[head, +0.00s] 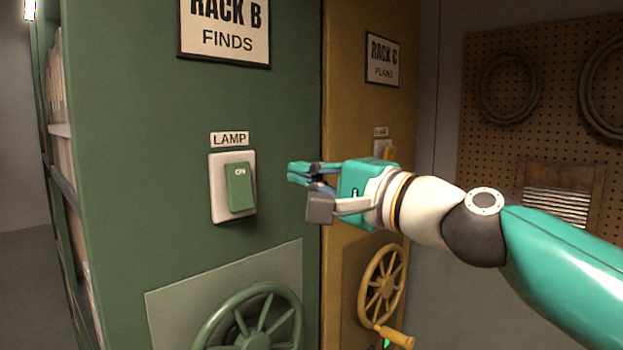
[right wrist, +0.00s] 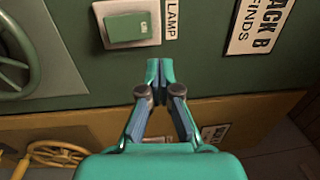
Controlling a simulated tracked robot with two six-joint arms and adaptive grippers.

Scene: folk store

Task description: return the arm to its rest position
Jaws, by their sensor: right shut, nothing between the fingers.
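My right gripper (head: 300,175) reaches in from the right and is shut with nothing in it. It is to the right of the green lamp switch (head: 241,187), apart from it in the picture. The switch sits on a white plate under a LAMP label (head: 229,139), and its upper part reads ON. In the right wrist view my right gripper (right wrist: 160,72) has its fingertips together, below the switch (right wrist: 128,28) in the picture. My left gripper is in neither view.
The green rack (head: 120,130) has a handwheel (head: 255,320) low down. The yellow rack (head: 345,60) beside it has another handwheel (head: 383,285) with a protruding handle. A pegboard (head: 545,130) with coiled loops hangs at right. Open floor (head: 25,275) shows at far left.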

